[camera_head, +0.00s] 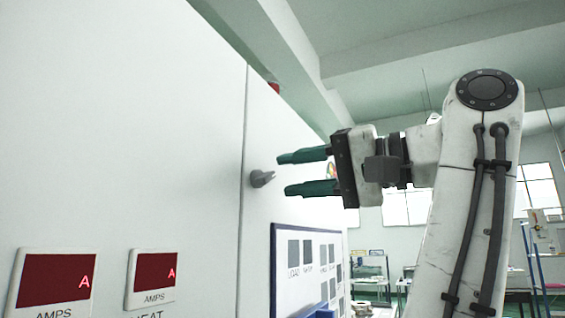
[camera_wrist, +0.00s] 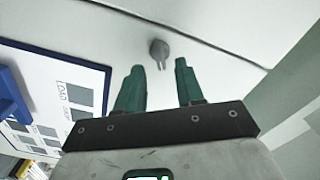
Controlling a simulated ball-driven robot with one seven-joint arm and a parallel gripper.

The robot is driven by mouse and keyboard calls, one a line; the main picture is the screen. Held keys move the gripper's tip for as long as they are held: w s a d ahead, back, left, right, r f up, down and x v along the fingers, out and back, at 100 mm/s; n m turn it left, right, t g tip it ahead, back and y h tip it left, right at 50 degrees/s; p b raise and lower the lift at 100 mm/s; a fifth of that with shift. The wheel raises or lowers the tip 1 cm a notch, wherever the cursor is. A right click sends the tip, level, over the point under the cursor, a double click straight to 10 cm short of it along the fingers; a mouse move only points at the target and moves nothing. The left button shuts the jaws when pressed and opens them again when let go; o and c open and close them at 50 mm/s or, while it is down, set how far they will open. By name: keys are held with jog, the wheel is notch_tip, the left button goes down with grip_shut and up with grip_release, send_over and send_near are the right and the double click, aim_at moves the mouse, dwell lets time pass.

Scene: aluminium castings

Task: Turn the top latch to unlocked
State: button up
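The top latch is a small grey knob (camera_head: 262,178) on the white cabinet face, beside a vertical panel seam. It also shows in the wrist view (camera_wrist: 159,50), beyond the fingertips and roughly between them, with a narrow pointed end. My gripper (camera_head: 304,171) has two green fingers, held apart with nothing between them. In the head view the fingers point left toward the latch, with a gap between the tips and it. In the wrist view the gripper (camera_wrist: 159,68) shows the same open fingers.
A blue-framed board (camera_head: 306,262) with grey squares hangs on the cabinet below the latch. Two red AMPS displays (camera_head: 55,283) (camera_head: 152,278) are at lower left. A blue bracket (camera_wrist: 12,95) sticks out at left in the wrist view. Windows and benches stand far behind at right.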

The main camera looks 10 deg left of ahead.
aim_at(263, 178)
jog(key=shift+p+x, duration=0.4)
jog(key=shift+x, duration=1.1)
grip_shut()
